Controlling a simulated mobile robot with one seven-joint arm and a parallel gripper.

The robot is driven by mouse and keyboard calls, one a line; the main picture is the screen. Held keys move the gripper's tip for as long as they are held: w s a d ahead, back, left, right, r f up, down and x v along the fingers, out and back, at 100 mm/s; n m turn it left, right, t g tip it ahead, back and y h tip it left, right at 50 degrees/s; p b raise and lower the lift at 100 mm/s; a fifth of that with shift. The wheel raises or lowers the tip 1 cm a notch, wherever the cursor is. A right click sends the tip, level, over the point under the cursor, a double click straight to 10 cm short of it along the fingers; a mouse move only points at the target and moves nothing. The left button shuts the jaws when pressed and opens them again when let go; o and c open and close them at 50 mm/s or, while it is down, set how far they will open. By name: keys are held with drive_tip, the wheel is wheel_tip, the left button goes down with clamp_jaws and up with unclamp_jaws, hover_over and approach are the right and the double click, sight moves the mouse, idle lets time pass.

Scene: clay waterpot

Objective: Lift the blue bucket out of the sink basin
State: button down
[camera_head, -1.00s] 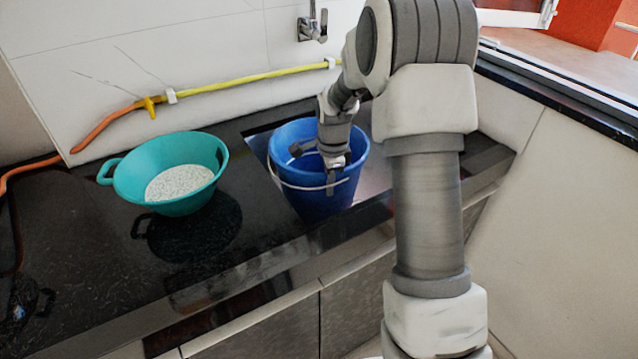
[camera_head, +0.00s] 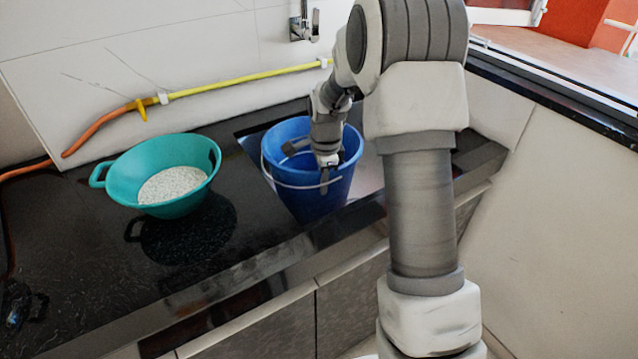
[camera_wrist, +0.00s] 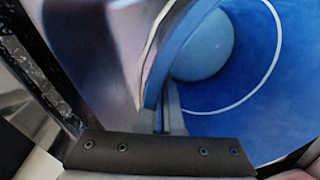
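The blue bucket (camera_head: 308,200) stands upright in the sink basin (camera_head: 368,178), set in the dark counter. Its pale wire handle hangs down against the near outer side. My gripper (camera_head: 325,172) is at the bucket's near rim, pointing down. In the wrist view my gripper's fingers (camera_wrist: 165,115) look close together with the bucket's rim (camera_wrist: 172,55) between them. The bucket's blue inside (camera_wrist: 235,90) fills the right of that view, with a paler round area and a white curved line. The bucket's base is hidden by the counter edge.
A teal two-handled bowl (camera_head: 128,180) with pale grains stands on the counter (camera_head: 90,255) to the left. A yellow and orange hose (camera_head: 240,80) runs along the wall behind. A tap (camera_head: 305,25) is on the wall above the basin. A window ledge (camera_head: 560,90) lies at right.

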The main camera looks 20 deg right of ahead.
wheel_tip(320, 180, up, 14)
drive_tip(key=p, duration=1.5)
drive_tip(key=shift+r, duration=0.2)
drive_tip(key=shift+w+p, duration=0.1)
drive_tip(key=shift+p, duration=0.25)
drive_tip(key=shift+r, duration=0.1)
wheel_tip(320, 180, up, 16)
drive_tip(key=p, duration=1)
drive_tip(key=shift+p, duration=0.4)
